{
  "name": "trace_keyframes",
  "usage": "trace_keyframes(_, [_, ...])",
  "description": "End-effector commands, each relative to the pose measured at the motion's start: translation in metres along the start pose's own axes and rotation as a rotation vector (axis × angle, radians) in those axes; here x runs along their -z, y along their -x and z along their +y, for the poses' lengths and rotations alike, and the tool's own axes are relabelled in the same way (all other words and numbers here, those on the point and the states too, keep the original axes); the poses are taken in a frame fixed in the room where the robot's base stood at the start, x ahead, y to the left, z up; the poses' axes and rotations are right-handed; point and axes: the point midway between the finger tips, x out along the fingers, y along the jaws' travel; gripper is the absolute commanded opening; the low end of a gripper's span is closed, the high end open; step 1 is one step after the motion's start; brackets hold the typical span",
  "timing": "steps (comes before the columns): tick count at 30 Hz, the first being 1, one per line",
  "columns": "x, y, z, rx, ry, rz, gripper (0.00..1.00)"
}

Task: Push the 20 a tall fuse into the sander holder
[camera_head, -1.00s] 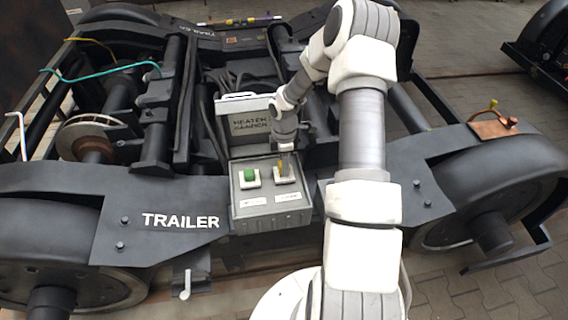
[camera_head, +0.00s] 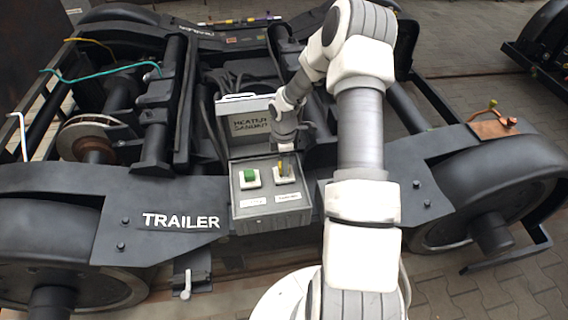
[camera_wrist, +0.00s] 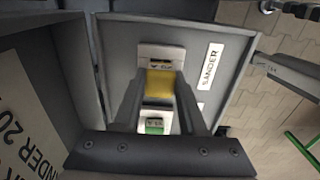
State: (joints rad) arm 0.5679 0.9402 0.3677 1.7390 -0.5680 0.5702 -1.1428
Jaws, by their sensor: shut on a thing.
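A yellow fuse (camera_wrist: 160,83) is between the two fingers of my gripper (camera_wrist: 157,92) in the wrist view. It sits over a white holder (camera_wrist: 161,55) beside the label reading SANDER (camera_wrist: 210,66). In the head view the yellow fuse (camera_head: 282,167) stands upright at the right-hand white holder (camera_head: 285,182) in the grey box (camera_head: 238,210). My gripper is shut on the fuse. Whether the fuse is fully seated cannot be told, as the fingers hide part of its base.
A green fuse (camera_head: 249,175) sits in the left holder of the box; it also shows in the wrist view (camera_wrist: 155,126). The open lid (camera_head: 248,122) with writing stands behind the box. The black TRAILER bogie frame (camera_head: 170,240) surrounds the box.

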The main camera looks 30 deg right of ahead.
Motion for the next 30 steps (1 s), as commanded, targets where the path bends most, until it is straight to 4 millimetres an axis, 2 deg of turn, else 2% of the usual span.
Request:
trace_keyframes(22, [0.000,-0.011,0.000,0.000,0.000,0.000,0.00])
trace_keyframes(23, [0.000,-0.011,0.000,0.000,0.000,0.000,0.43])
trace_keyframes(28, [0.000,-0.010,0.000,0.000,0.000,0.000,0.74])
trace_keyframes(30, [0.000,-0.010,0.000,0.000,0.000,0.000,0.76])
